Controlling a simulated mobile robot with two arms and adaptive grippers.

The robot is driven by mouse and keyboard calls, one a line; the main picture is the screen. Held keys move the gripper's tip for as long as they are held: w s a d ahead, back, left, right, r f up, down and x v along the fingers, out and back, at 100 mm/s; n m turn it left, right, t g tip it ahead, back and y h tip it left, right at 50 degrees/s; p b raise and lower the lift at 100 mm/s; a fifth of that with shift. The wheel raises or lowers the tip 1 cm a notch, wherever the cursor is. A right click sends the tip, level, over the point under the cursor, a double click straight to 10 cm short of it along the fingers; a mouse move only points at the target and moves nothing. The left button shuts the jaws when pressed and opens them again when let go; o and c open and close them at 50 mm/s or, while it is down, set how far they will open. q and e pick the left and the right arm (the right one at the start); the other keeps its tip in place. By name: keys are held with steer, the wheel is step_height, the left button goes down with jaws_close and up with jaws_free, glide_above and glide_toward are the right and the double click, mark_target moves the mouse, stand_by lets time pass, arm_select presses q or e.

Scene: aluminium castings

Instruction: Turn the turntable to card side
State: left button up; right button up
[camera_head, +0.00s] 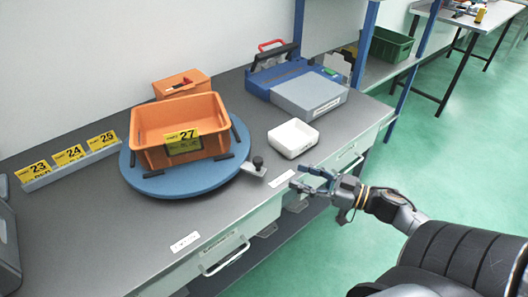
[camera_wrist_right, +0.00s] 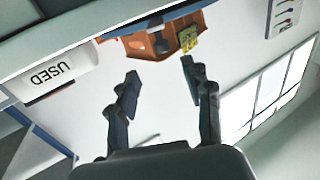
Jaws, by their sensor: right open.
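The blue round turntable (camera_head: 200,183) sits on the grey bench. It carries an orange bin (camera_head: 150,125) with a yellow card marked 27 (camera_head: 182,141) on its front side. A grey handle with a dark knob (camera_head: 256,167) sticks out at the turntable's right front edge. My right gripper (camera_head: 310,179) is open and empty, in front of the bench edge, right of the knob and apart from it. In the right wrist view its two fingers (camera_wrist_right: 158,82) stand apart, with the orange bin (camera_wrist_right: 150,44) beyond them. My left gripper is not in view.
A white tray (camera_head: 293,137) stands right of the turntable. A grey box (camera_head: 309,95) and a blue case stand behind it. A card rail (camera_head: 71,167) with yellow cards lies at left. An orange box (camera_head: 181,84) stands behind the bin. Drawer handles line the bench front.

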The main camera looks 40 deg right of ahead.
mark_target(262, 163)
steer(key=x, duration=0.5)
steer(key=shift+a+r, duration=0.25)
steer(key=p+x, duration=0.1)
steer(key=x, duration=0.5)
steer(key=shift+w+f, duration=0.2)
steer(key=shift+w, duration=0.2)
steer(key=shift+w+a, duration=0.3)
steer(key=shift+w, duration=0.15)
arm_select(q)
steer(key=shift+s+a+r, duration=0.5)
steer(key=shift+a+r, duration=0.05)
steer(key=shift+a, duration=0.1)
arm_select(e)
steer(key=shift+w+f, duration=0.1)
jaws_close()
